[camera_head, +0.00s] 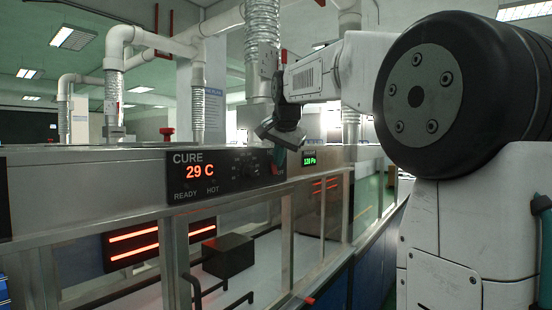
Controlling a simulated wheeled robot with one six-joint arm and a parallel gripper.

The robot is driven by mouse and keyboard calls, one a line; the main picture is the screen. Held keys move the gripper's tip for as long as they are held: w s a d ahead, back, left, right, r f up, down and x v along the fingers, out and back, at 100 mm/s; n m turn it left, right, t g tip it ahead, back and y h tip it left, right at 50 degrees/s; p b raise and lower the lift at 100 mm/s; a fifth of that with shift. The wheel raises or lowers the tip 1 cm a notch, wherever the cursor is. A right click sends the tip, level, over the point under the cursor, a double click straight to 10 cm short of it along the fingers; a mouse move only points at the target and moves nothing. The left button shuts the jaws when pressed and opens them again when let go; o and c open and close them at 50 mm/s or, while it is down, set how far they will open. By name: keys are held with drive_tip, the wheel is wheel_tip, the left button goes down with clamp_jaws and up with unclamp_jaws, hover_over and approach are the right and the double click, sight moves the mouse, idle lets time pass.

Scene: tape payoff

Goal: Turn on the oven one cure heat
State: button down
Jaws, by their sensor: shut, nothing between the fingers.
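The cure control panel (220,174) is a black plate on the oven's upper front. It is lettered CURE, READY and HOT, and its red display (200,171) reads 29 C. Dark controls (251,162) sit at the panel's right end, too small to make out. My gripper (278,150) is shut and empty, pointing down at the panel's right end and hiding part of it. I cannot tell whether it touches the panel. The oven (90,190) is a long metal housing with glass windows below. Glowing red heater bars (133,243) show inside.
A second small panel (309,160) with a green pressure readout stands just right of my gripper. White pipes (150,40) and flexible ducts (262,40) rise from the oven top. A dark block (228,256) sits inside behind the glass. My arm fills the right side.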

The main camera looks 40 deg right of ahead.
drive_tip(key=shift+r, duration=0.1)
drive_tip(key=shift+r, duration=0.7)
drive_tip(key=shift+s, duration=0.1)
drive_tip(key=s+d+v, duration=0.1)
drive_tip(key=v, duration=1.1)
drive_tip(key=shift+f, duration=0.2)
drive_tip(key=shift+d, duration=0.15)
